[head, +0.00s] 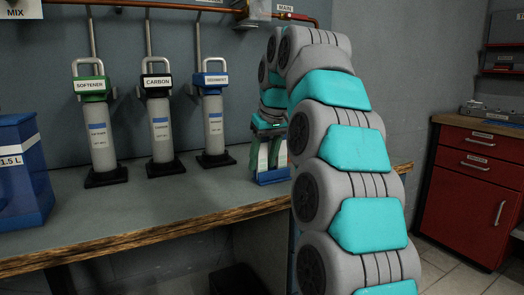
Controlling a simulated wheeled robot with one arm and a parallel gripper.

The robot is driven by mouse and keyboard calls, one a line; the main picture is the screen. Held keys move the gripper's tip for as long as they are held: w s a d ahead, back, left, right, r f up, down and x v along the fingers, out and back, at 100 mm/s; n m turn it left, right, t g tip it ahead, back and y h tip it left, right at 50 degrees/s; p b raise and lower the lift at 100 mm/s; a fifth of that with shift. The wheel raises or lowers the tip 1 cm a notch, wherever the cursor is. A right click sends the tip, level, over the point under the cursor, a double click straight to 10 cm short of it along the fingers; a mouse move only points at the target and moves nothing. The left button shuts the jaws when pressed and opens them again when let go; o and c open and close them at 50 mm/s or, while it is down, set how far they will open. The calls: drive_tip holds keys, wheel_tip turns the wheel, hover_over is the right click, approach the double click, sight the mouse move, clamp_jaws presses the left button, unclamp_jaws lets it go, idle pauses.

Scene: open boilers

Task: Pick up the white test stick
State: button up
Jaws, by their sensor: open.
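My gripper (268,160) points down at the right end of the workbench, just in front of the wall. Its two fingers are apart, one on each side of a small gap. A small blue holder (273,177) stands on the bench right at the fingertips, partly covered by them and by my arm. I cannot make out the white test stick; whether it is in the holder or between the fingers is too small to tell.
Three filter housings, labelled softener (101,135), carbon (160,130) and a third (213,125), stand left of my gripper. A blue 1.5 L container (25,180) is at far left. The bench (150,205) is clear in front. A red cabinet (470,195) stands at right.

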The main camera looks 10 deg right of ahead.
clamp_jaws()
idle(0.3)
drive_tip(key=shift+r, duration=0.1)
